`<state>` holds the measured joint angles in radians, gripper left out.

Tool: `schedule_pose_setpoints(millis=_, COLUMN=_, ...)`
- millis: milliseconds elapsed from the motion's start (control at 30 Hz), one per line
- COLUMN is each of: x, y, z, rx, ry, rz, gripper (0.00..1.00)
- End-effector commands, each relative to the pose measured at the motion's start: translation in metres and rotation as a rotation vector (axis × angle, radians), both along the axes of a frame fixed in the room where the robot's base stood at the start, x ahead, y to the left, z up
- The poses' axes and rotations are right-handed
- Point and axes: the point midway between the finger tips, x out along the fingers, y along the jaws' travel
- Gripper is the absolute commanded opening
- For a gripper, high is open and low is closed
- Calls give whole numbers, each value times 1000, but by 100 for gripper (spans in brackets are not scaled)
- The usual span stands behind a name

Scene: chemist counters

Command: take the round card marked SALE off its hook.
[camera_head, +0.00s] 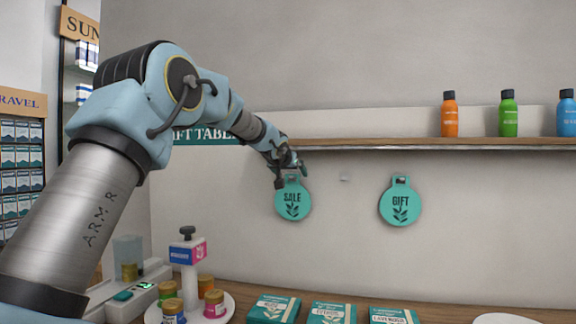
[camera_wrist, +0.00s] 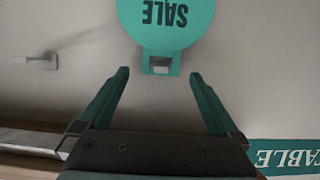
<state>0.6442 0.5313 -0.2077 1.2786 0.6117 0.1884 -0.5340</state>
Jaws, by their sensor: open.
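The round teal card marked SALE (camera_head: 293,203) hangs on the wall below the shelf. My gripper (camera_wrist: 159,77) is open and empty, one finger to each side of the tab with a gap on both sides. In the head view my gripper (camera_head: 288,178) is at the card's top and hides part of its tab.
A bare hook (camera_head: 345,177) sits between the cards. A wooden shelf (camera_head: 430,143) with several bottles runs just above. Below, the counter (camera_head: 250,296) holds teal boxes, jars and a white device.

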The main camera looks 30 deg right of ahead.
Motion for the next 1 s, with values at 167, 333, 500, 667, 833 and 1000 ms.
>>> schedule_pose_setpoints(millis=167, x=5, y=-5, z=-3, rx=-1, ry=1, rz=0, gripper=98)
schedule_pose_setpoints(millis=333, x=5, y=-5, z=-4, rx=-1, ry=1, rz=0, gripper=98)
schedule_pose_setpoints(millis=500, x=5, y=-5, z=-4, rx=-1, ry=1, rz=0, gripper=86)
schedule_pose_setpoints(millis=667, x=5, y=-5, z=-4, rx=0, ry=0, rz=0, gripper=68)
schedule_pose_setpoints(millis=833, x=5, y=-5, z=-4, rx=0, ry=0, rz=0, gripper=49)
schedule_pose_setpoints(millis=1000, x=5, y=-5, z=-4, rx=0, ry=0, rz=0, gripper=30)
